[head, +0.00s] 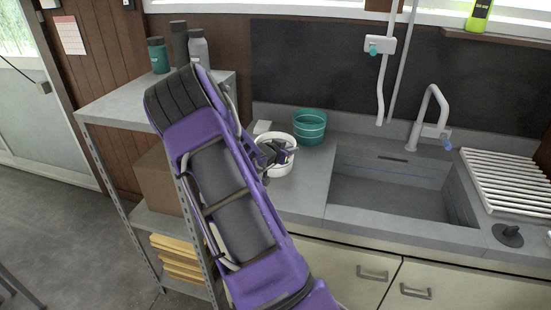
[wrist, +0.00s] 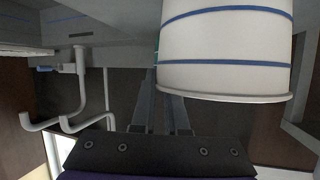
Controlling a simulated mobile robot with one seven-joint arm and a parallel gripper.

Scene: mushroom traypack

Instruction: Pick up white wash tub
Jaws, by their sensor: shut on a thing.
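The white wash tub (head: 284,169) stands on the counter left of the sink in the head view, partly hidden by my arm. In the wrist view the white tub (wrist: 225,50), with blue bands, fills the upper right. My gripper (head: 268,153) is at the tub's rim in the head view. In the wrist view my gripper's fingers (wrist: 163,85) reach up along the tub's left side and are shut on it. The exact contact is hard to see. I cannot tell whether the tub is clear of the counter.
A teal tub (head: 310,127) stands close behind the white tub. The sink (head: 390,190) with its faucet (head: 432,115) is to the right, then a white drying rack (head: 508,182). A grey shelf (head: 120,103) with bottles (head: 198,48) stands left of my arm.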

